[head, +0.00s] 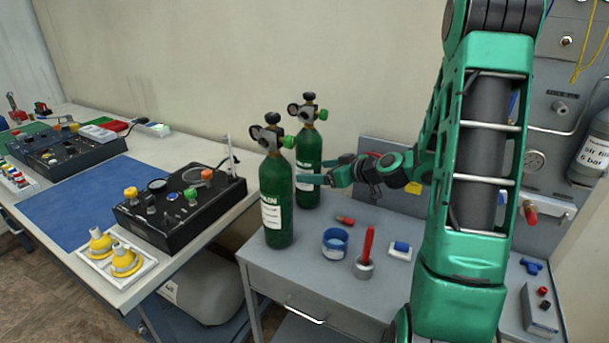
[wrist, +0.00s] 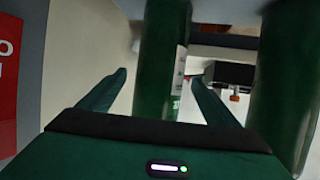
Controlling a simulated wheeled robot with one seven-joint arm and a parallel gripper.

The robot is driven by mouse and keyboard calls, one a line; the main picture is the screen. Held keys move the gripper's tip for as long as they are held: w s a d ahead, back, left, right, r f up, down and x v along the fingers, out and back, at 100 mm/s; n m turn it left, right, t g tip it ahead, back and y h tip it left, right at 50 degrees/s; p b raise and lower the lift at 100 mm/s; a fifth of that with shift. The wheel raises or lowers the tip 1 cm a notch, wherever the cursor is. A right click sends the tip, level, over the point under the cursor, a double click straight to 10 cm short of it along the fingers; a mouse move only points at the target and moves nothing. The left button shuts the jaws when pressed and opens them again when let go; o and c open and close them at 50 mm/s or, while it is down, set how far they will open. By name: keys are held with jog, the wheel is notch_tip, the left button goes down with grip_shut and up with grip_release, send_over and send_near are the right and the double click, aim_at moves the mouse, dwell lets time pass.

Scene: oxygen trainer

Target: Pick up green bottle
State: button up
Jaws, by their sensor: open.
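Two green bottles with black valve tops stand upright on a grey cabinet. The rear bottle (head: 309,150) is partly hidden by the front bottle (head: 274,185), which bears a white label. My gripper (head: 318,171) is open and comes from the right at the rear bottle, with one finger across its near side. The other bottle (wrist: 285,80) stands close outside the right finger. I cannot tell whether either finger touches a bottle.
On the cabinet (head: 290,268) are a blue cup (head: 335,244), a red stick in a holder (head: 366,250) and a blue-white block (head: 400,250). A table with a black control box (head: 185,200) stands left. A wall panel (head: 550,110) is at right.

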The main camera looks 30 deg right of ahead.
jog(key=shift+x, duration=2.65)
jog(key=shift+r, duration=0.15)
jog(key=c, duration=1.8)
jog(key=shift+w+r, duration=0.1)
jog(key=shift+w, duration=0.05)
grip_shut()
